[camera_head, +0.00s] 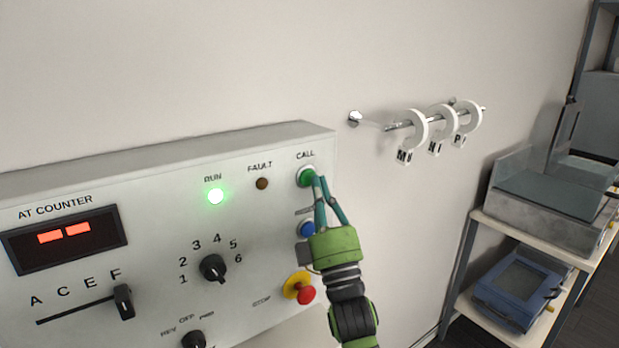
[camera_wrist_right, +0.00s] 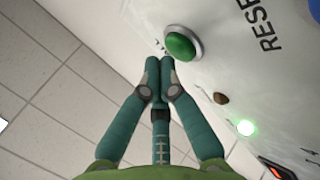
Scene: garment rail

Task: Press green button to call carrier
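The green button (camera_head: 306,176) sits under the label CALL at the upper right of the grey control panel (camera_head: 140,180). It also shows in the right wrist view (camera_wrist_right: 180,46), round and raised in a light collar. My right gripper (camera_head: 319,182) is at the button's lower right edge in the head view. In the right wrist view its fingertips (camera_wrist_right: 160,64) are together, with nothing between them, just beside the button. I cannot tell whether they touch it. My left gripper is not in view.
A blue button (camera_head: 307,229) is just below, partly hidden by my gripper. A red stop knob (camera_head: 306,294) on a yellow base is lower. The RUN lamp (camera_head: 216,196) glows green. A wall rail (camera_head: 392,126) with white lettered rings and a shelf (camera_head: 538,228) are at right.

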